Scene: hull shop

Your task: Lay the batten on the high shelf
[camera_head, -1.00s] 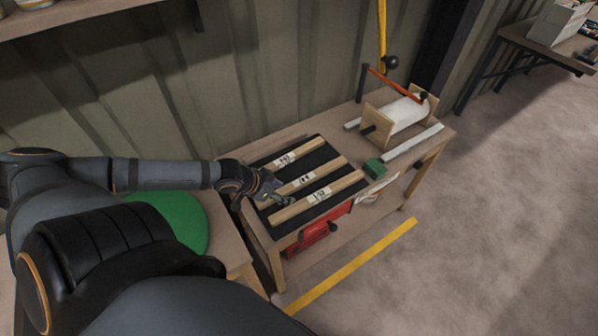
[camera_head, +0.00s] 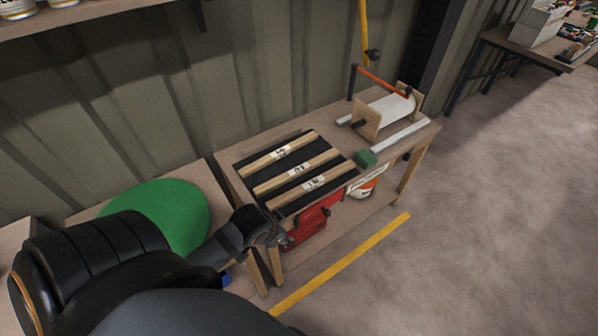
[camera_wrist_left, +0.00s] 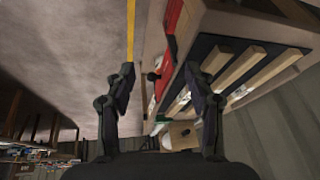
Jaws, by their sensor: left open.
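Three pale wooden battens lie side by side on a black mat (camera_head: 271,163) on the bench: a back one (camera_head: 262,163), a middle one (camera_head: 278,182) and a front one (camera_head: 335,177). Each has a white label whose number I cannot read surely. My left gripper (camera_head: 272,235) is off the bench's front left corner, apart from the battens. In the left wrist view its fingers (camera_wrist_left: 160,76) are spread and empty, with the battens (camera_wrist_left: 273,69) beyond to the right. A high shelf (camera_head: 105,18) is on the wall at upper left. My right gripper is not in view.
A green disc (camera_head: 170,212) lies on the left table. The bench also holds a green block (camera_head: 366,158) and a white roll in a wooden stand (camera_head: 390,112). A red item (camera_head: 312,222) sits below. Cans (camera_head: 18,8) stand on the shelf. The floor right of the yellow line (camera_head: 345,262) is clear.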

